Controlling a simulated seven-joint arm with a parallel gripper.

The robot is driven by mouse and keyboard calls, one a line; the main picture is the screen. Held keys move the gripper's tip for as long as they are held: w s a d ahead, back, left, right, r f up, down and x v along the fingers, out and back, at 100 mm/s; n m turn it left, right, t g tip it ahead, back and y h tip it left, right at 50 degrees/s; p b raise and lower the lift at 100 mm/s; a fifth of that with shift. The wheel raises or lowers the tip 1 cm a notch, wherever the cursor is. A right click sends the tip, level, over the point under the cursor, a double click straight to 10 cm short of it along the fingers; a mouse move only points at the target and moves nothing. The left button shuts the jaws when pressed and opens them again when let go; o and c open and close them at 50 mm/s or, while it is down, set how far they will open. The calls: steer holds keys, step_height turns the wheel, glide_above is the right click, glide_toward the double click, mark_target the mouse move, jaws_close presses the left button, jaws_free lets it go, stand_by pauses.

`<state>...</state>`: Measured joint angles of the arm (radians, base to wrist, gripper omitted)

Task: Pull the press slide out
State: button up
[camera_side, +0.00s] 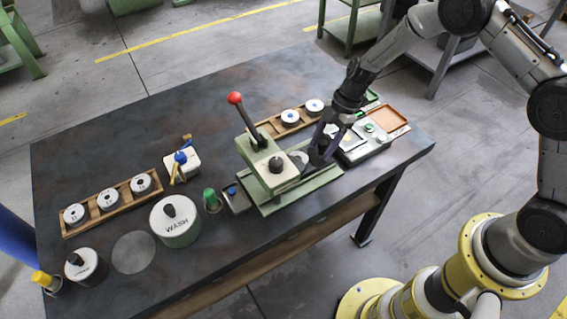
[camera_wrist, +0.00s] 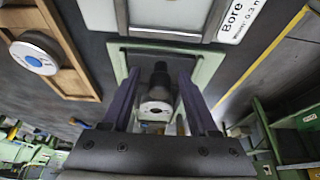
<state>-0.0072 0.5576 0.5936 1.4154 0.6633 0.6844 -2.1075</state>
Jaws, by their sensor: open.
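The press (camera_side: 268,160) is a green and cream unit near the table's middle, with a lever ending in a red ball (camera_side: 234,98). Its green base (camera_side: 292,198) extends to the right under my gripper (camera_side: 318,152). In the wrist view, my gripper (camera_wrist: 158,95) is open, with its two dark fingers spread apart. A dark upright knob (camera_wrist: 160,78) and a pale round part (camera_wrist: 155,110) show between the fingers, with gaps on both sides. Green framing (camera_wrist: 206,70) shows behind them. I cannot tell clearly which part is the slide; my gripper hides some of the press's right side.
A wooden rack (camera_side: 285,125) with white discs stands behind the press. A scale-like unit (camera_side: 362,145) and brown tray (camera_side: 385,122) are close on the right. A green-capped bottle (camera_side: 211,200) and WASH pot (camera_side: 176,222) stand left. The table's front left is partly clear.

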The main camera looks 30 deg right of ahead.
steer(key=shift+r, duration=4.25)
steer(key=shift+r, duration=0.1)
